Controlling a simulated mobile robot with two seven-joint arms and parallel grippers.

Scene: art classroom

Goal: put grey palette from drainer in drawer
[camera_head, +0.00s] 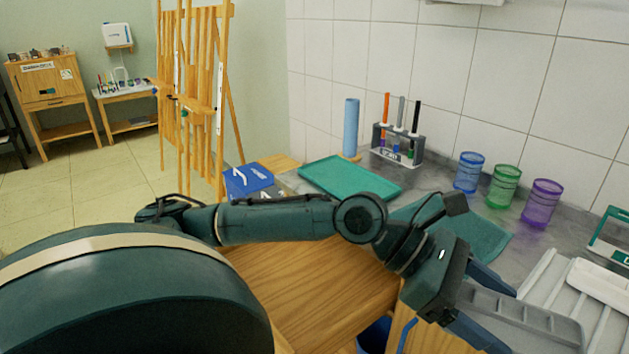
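My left gripper (513,321), at the lower right, has its dark fingers spread apart. A grey piece with shallow recesses (553,325), seemingly the grey palette, shows between and beyond the fingers. I cannot tell whether either finger touches it. The white slatted drainer (606,284) stands on the counter at the right edge, partly cut off and partly behind the grey piece. Light wooden furniture (305,290) is below my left arm. I cannot make out a drawer clearly, as the arm covers part of this area. My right gripper is not in view.
The grey counter (440,180) holds a teal tray (347,180), a teal mat (480,236), a marker rack (397,148), a blue roll (351,128), and blue (468,172), green (502,186) and purple (541,203) cups.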

